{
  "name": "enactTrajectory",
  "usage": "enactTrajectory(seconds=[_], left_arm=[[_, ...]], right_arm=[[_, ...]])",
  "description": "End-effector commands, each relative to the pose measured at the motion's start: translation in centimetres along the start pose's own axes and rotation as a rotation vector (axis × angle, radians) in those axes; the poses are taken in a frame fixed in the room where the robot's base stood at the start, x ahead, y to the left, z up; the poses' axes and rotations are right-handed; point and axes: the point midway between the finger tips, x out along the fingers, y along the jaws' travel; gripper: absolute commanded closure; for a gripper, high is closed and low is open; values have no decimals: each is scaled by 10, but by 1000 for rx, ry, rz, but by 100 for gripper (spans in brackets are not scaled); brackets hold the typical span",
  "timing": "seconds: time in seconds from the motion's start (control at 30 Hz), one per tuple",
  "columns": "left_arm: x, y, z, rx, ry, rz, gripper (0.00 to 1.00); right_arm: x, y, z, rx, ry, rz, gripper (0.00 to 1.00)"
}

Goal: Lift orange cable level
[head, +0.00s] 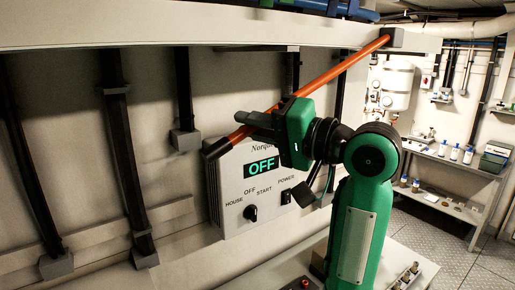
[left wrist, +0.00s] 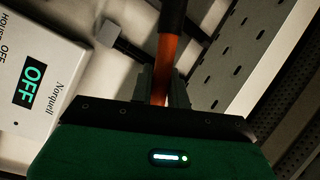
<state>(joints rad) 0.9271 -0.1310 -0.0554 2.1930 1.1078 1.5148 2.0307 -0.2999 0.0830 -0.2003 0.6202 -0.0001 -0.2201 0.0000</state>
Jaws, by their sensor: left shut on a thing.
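The orange cable (head: 325,79) slants across the head view. Its black lower left end (head: 217,148) is just above the control box, and its upper right end meets a dark block (head: 394,40) under the white beam. My left gripper (head: 248,124) is shut on the cable near its lower end. In the left wrist view the orange cable (left wrist: 160,72) passes between the fingers of the left gripper (left wrist: 162,90), with its black part (left wrist: 172,16) beyond them. The cable is tilted, not level. My right gripper is not in view.
A white control box (head: 262,185) with a lit OFF display and knobs is mounted close below the gripper. Several dark cables (head: 122,150) with grey end blocks hang along the wall. The white beam (head: 200,32) runs overhead. A shelf (head: 450,172) with bottles stands at the right.

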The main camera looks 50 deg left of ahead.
Motion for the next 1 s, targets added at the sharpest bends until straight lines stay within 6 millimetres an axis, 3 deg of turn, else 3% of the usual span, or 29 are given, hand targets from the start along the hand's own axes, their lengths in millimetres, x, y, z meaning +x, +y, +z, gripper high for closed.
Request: enactTrajectory(seconds=[0.1,0.33,0.73,0.77,0.87,1.0], left_arm=[[3,-17,-1,33,11,-15,100],[9,-60,-8,126,30,-51,100],[10,-67,-8,151,32,-61,100],[10,-67,-8,151,31,-61,81],[10,-67,-8,150,31,-60,62],[11,-67,-8,150,31,-60,61]], right_arm=[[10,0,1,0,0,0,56],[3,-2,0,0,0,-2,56],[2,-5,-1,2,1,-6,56],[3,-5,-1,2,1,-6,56],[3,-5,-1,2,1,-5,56],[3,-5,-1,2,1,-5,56]])
